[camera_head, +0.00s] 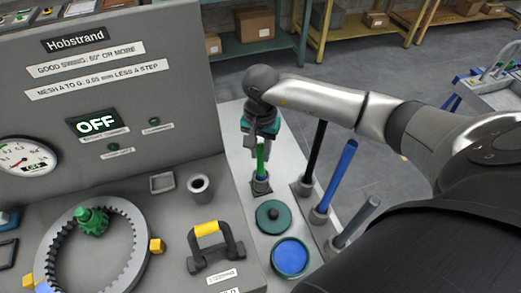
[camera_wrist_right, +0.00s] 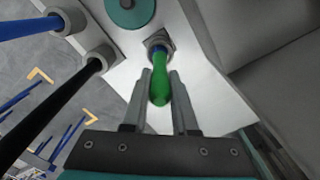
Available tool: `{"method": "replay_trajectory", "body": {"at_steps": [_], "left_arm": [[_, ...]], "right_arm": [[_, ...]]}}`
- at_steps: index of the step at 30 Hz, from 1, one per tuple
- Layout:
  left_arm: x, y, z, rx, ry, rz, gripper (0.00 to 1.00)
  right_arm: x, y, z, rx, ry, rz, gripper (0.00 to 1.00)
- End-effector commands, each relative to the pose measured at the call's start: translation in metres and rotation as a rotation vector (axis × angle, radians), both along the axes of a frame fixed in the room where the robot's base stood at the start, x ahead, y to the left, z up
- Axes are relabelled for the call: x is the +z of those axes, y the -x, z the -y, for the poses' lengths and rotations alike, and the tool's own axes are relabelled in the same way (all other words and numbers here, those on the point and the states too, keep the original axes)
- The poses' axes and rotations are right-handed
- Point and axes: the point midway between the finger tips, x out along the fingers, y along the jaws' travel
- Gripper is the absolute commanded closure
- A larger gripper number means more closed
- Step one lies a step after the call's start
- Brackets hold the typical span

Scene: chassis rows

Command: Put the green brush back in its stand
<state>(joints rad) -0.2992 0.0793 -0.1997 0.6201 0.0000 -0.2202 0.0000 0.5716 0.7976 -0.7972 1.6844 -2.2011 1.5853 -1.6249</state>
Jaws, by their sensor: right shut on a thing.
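The green brush (camera_head: 261,156) is upright between the fingers of my right gripper (camera_head: 262,137), which is shut on it. In the right wrist view the green handle (camera_wrist_right: 160,88) lies between the two fingers, with a bit of blue at its far end. That end is at the mouth of a small grey stand (camera_head: 261,187), also in the right wrist view (camera_wrist_right: 163,38). The brush lines up with the stand and its lower end seems to be in the opening; how deep is hidden. My left gripper is not in view.
Black (camera_head: 316,150) and blue (camera_head: 340,172) rods stand in grey holders to the right. A green disc (camera_head: 273,216) and a blue dish (camera_head: 290,257) lie nearer. A grey cup (camera_head: 199,188), a yellow-topped handle (camera_head: 207,229) and a ring gear (camera_head: 60,225) are to the left.

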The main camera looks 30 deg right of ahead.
Motion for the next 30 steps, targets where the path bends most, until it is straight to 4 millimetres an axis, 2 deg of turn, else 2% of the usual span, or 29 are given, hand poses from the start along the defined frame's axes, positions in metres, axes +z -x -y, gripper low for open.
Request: {"method": "replay_trajectory", "body": {"at_steps": [19,29,30], "left_arm": [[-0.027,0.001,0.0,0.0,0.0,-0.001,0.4],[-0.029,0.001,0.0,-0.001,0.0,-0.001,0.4],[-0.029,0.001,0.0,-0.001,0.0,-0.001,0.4]], "right_arm": [[-0.028,0.0,0.0,0.0,-0.001,0.001,1.0],[-0.029,0.0,0.0,0.0,-0.001,0.001,1.0],[-0.029,0.0,0.0,0.0,-0.001,0.001,0.69]]}}
